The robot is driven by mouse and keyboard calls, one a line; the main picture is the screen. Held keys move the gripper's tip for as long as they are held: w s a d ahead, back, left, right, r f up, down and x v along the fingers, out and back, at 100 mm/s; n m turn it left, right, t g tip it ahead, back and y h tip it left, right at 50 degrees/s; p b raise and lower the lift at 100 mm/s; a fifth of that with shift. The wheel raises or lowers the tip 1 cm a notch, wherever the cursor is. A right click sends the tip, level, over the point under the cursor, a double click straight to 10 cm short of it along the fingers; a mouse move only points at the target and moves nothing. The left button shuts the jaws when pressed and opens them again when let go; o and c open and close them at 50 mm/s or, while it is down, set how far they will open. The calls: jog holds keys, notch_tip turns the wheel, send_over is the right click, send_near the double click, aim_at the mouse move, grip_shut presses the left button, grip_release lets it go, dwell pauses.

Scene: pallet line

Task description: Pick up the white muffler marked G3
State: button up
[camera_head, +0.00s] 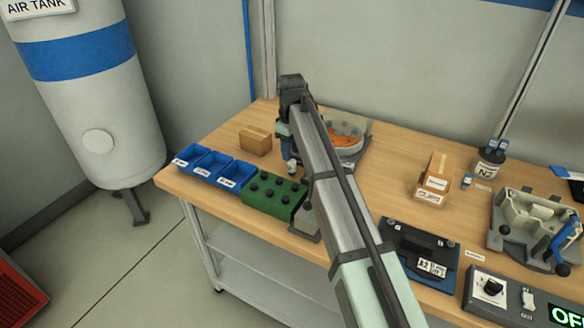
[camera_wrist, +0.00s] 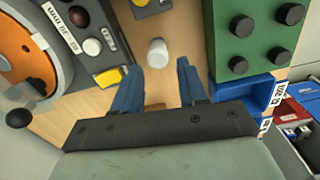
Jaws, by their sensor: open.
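A small white cylinder (camera_wrist: 157,52), which looks like the muffler, stands on the wooden table in the wrist view. No G3 mark is readable on it. My gripper (camera_wrist: 160,75) is open, its two blue fingers pointing toward the cylinder, with the cylinder just beyond the fingertips and roughly centred between them. Nothing is held.
The green block (camera_head: 273,194) with black knobs and the blue bins (camera_head: 216,167) stand close by. A feeder bowl (camera_wrist: 28,55) with orange inside and a button panel (camera_wrist: 92,35) are on the other side. A cardboard box (camera_head: 255,140) stands behind the bins.

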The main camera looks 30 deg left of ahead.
aim_at(292, 165)
jog(key=shift+w+f, duration=0.15)
jog(key=shift+f, duration=3.25)
grip_shut()
